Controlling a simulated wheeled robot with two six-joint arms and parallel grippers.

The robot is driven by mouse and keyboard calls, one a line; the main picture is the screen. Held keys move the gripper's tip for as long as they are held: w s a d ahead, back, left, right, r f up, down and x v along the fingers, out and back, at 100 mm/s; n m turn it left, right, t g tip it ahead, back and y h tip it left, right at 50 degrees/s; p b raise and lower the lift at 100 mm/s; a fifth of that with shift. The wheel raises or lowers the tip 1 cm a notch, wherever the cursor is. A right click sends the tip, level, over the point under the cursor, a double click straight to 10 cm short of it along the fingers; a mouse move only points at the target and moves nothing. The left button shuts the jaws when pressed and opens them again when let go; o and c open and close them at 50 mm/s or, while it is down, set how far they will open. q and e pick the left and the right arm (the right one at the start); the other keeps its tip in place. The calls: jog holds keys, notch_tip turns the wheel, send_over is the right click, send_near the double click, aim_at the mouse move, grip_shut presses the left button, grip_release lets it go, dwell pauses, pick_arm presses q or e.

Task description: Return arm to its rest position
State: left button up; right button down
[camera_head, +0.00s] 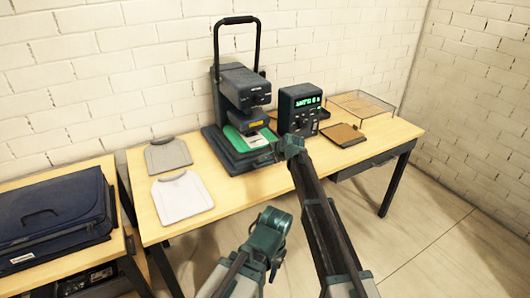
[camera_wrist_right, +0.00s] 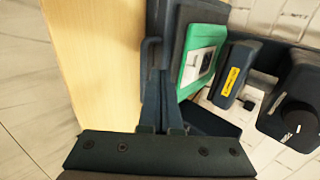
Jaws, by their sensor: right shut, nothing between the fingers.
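My right arm reaches from the bottom of the head view to the front of the heat press. Its wrist (camera_head: 291,146) is beside the press's right front side. In the right wrist view my right gripper (camera_wrist_right: 161,100) is shut and empty, with its dark fingers close to a dark bar at the press's front edge; I cannot tell whether they touch. My left arm (camera_head: 266,236) is folded low in front of the table, and its gripper is not in view.
The heat press (camera_head: 241,88) has a green platen (camera_wrist_right: 190,80) holding a white piece with a dark print. A control box (camera_head: 300,108), brown pad (camera_head: 342,134) and wire tray (camera_head: 362,104) stand right. Grey (camera_head: 167,154) and white (camera_head: 182,197) shirts lie left. Floor at right is clear.

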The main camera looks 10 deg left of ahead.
jog(key=s+d+f+n+g+h, duration=0.2)
jog(key=s+d+n, duration=0.2)
jog(key=s+d, duration=0.75)
jog(key=s+d+f+n+g+h, duration=0.25)
jog(key=s+d, duration=0.45)
jog(key=s, duration=0.9)
jog(key=s+d+f+n+g+h, duration=0.1)
jog(key=s+d+f+n+g, duration=0.2)
jog(key=s+d, duration=0.8)
jog(key=s+a+n+h, duration=0.1)
jog(key=s+a+n, duration=0.4)
jog(key=a, duration=0.7)
jog(key=shift+s+a+r, duration=0.3)
jog(key=shift+s+a, duration=0.1)
jog(key=shift+s, duration=0.8)
